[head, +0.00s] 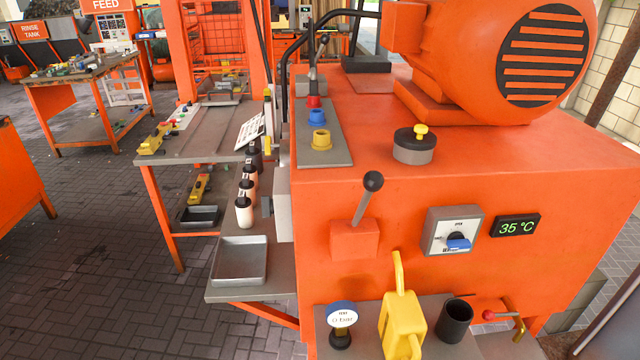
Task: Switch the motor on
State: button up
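The large orange motor (466,50) with a black slatted end cover (545,52) sits on top of the orange machine housing (480,172). On the housing's front face is a grey switch box (453,230) with a blue rotary knob (458,244); the knob points roughly to the right, and its small lettering is too small to read. Left of it, a lever with a black ball top (373,181) rises from an orange block (354,240), tilted to the right. My gripper is not in view.
A display (515,226) reads 35 °C. Below stand a gauge (341,318), a yellow can (402,318), a black cup (454,321) and a red-knobbed lever (489,315). A grey tray (240,261) and several bottles line the left shelf. The paved floor (110,250) is clear at left.

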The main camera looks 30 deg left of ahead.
aim_at(267, 202)
jog(key=u, duration=1.6)
jog(key=j+z, duration=0.2)
jog(key=j, duration=0.35)
jog(key=k+j+z, duration=0.1)
jog(key=j+z, duration=0.15)
jog(key=j, duration=0.25)
jog(key=i+z, duration=0.2)
jog(key=z, duration=0.15)
jog(key=i+j+z, duration=0.2)
jog(key=z, duration=0.15)
jog(key=i+j+z, duration=0.15)
jog(key=z, duration=0.2)
